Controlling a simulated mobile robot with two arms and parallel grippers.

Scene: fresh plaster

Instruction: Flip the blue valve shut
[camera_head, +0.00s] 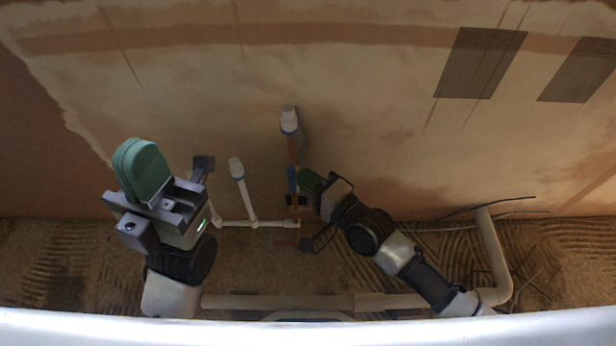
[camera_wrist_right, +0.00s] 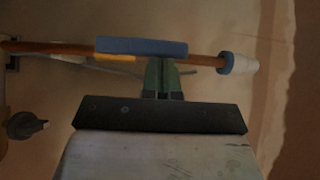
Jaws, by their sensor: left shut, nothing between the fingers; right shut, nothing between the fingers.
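The blue valve handle (camera_head: 292,180) is on an upright copper-coloured pipe (camera_head: 295,150) against the plaster wall. It also shows in the right wrist view (camera_wrist_right: 142,47), lying lengthwise along the pipe. My right gripper (camera_head: 309,182) is shut and empty, just right of the handle in the head view. In the right wrist view its green fingers (camera_wrist_right: 160,78) end at the handle and overlap it; whether they touch it I cannot tell. My left gripper (camera_head: 141,165) is shut and empty, well to the left of the valve, with green fingers pointing up.
A white pipe (camera_head: 245,195) with a pale cap stands left of the valve, joined to a low white pipe (camera_head: 265,223). The copper pipe ends in a white cap (camera_head: 289,120) with a blue collar. A beige drain pipe (camera_head: 492,255) is at right. Two dark wall patches (camera_head: 480,62) are upper right.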

